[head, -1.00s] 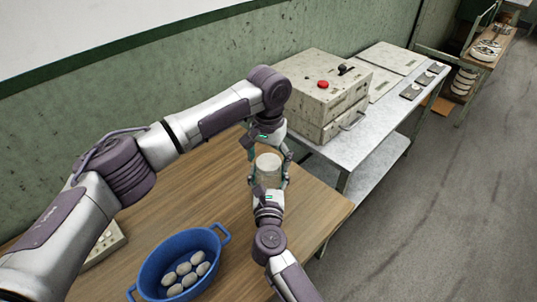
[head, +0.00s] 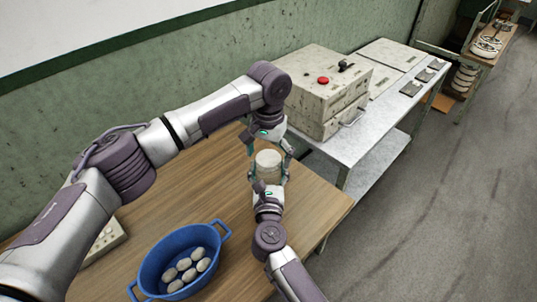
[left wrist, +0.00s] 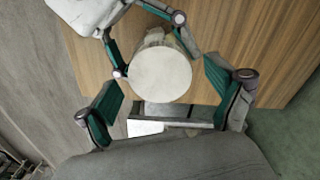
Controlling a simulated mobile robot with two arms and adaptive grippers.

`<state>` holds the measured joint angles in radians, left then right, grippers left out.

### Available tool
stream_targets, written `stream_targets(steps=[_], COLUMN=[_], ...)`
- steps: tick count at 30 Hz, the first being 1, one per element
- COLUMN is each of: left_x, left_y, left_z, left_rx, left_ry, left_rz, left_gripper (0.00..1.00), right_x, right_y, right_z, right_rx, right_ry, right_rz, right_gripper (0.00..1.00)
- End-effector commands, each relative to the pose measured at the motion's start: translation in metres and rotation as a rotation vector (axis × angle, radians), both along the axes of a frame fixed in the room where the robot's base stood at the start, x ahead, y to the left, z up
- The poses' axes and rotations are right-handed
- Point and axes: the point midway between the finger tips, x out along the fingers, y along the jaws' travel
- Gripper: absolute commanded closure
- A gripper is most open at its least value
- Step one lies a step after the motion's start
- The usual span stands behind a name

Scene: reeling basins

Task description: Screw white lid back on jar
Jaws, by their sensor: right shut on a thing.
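The jar (head: 268,173) is upright above the wooden table, with the round white lid (head: 268,157) on its top. In the left wrist view the lid (left wrist: 160,75) faces the camera and hides most of the jar behind it. My right gripper (head: 268,183) is shut on the jar from the near side. My left gripper (head: 269,151) comes from the far side, its fingers spread on both sides of the lid. In the left wrist view its green-padded fingers (left wrist: 163,70) stand apart from the lid, with gaps on both sides. I cannot tell whether the lid is tight.
A blue basin (head: 151,271) with several pale cocoons stands at the near left of the wooden table (head: 205,200). A keypad box (head: 108,238) is partly hidden by my left arm. A grey machine with a red button (head: 315,85) stands on the metal table (head: 372,130) at the back right.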

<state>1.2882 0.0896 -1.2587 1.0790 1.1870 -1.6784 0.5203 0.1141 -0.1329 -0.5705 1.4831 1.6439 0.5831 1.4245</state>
Motion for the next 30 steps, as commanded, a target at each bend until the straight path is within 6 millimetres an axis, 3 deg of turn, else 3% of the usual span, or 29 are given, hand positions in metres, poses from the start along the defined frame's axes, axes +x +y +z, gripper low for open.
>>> stream_targets(steps=[7, 11, 24, 30], left_x=[0.000, 0.001, 0.001, 0.000], left_y=[0.000, 0.000, 0.000, 0.000], left_z=[0.001, 0.011, 0.097, 0.117], left_rx=[0.000, -0.001, -0.001, 0.000], left_ry=[0.000, -0.002, -0.003, -0.001], left_rz=[0.000, -0.001, 0.000, 0.000], left_gripper=[0.06, 0.06, 0.06, 0.06], right_x=[0.000, 0.000, 0.000, 0.000], right_y=[0.000, 0.000, 0.000, 0.000], right_z=[0.000, 0.000, 0.000, 0.000], right_rx=[0.000, 0.000, 0.000, 0.000], right_ry=[0.000, 0.000, 0.000, 0.000], right_rz=[0.000, 0.000, 0.000, 0.000], right_gripper=[1.00, 1.00, 1.00, 1.00])
